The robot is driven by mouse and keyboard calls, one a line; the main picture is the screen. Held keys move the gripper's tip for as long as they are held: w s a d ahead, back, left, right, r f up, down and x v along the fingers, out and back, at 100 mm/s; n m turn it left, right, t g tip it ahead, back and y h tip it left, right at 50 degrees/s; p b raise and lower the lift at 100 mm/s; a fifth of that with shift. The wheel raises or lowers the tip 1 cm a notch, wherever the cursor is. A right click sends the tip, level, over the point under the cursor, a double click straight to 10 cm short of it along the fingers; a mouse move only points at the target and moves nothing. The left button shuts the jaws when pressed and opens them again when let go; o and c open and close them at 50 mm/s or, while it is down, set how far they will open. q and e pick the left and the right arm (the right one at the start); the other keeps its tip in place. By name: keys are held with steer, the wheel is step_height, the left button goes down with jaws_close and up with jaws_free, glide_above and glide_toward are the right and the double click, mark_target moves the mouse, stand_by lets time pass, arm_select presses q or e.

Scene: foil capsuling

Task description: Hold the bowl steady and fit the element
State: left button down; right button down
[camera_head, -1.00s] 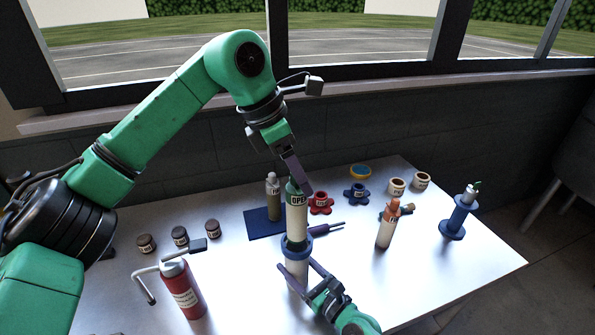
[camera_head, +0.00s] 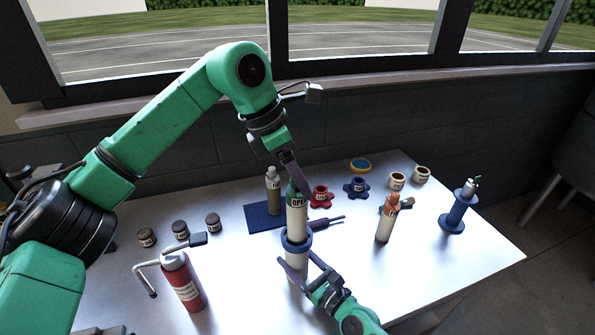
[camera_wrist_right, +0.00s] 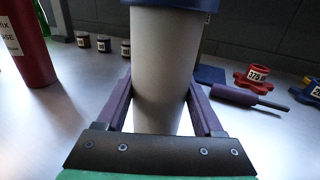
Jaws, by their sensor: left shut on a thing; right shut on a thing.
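The bowl is a pale cylinder with a blue collar (camera_head: 287,238). It stands upright on the table and fills the middle of the right wrist view (camera_wrist_right: 164,70). My right gripper (camera_head: 297,258) is shut on the bowl, one finger on each side, below the collar. The element (camera_head: 297,221) is a pale cylinder with a green top and an "OPEN" label. It stands nearly upright over the bowl, its lower end hidden inside the collar. My left gripper (camera_head: 298,184) is shut on its green top from above. How deep the element sits cannot be seen.
A red can (camera_head: 184,284) with a bent handle and several dark jars (camera_head: 180,230) stand left. A bottle (camera_head: 273,190) on a blue mat (camera_head: 256,221), a purple-handled tool (camera_head: 325,222) and a red knob (camera_head: 320,197) lie close by. An orange-topped bottle (camera_head: 385,228) and blue spool (camera_head: 455,214) stand right.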

mark_target(297, 225)
arm_select(q)
steer(key=shift+f, duration=6.9)
jaws_free()
steer(key=v, duration=1.2)
steer(key=shift+d, duration=0.1)
arm_select(e)
jaws_free()
